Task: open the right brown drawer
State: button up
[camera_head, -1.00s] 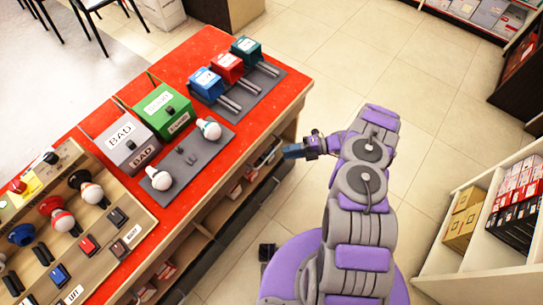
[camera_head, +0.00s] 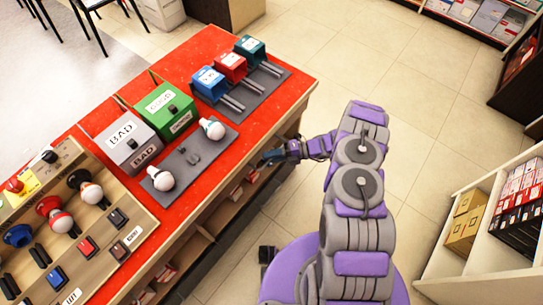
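My gripper (camera_head: 270,158) is beside the wooden front of the red-topped counter (camera_head: 290,85), just below its edge. It is small and dark here, and I cannot tell whether its fingers are open or shut. No brown drawer can be clearly made out. The counter's side below the top shows open shelf spaces (camera_head: 212,222) with small items, partly hidden by the counter edge and my gripper. My purple and grey arm reaches from the lower right toward the counter.
On the counter are blue, red and teal boxes (camera_head: 231,67), green and grey boxes (camera_head: 163,110), white bulbs (camera_head: 162,178) and a wooden switch panel (camera_head: 130,232). A white shelf (camera_head: 480,262) with brown boxes (camera_head: 465,228) stands at right. Tiled floor (camera_head: 420,90) between them is clear.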

jog(key=shift+c, duration=1.4)
jog(key=shift+d, duration=0.2)
grip_shut()
jog(key=shift+d, duration=0.1)
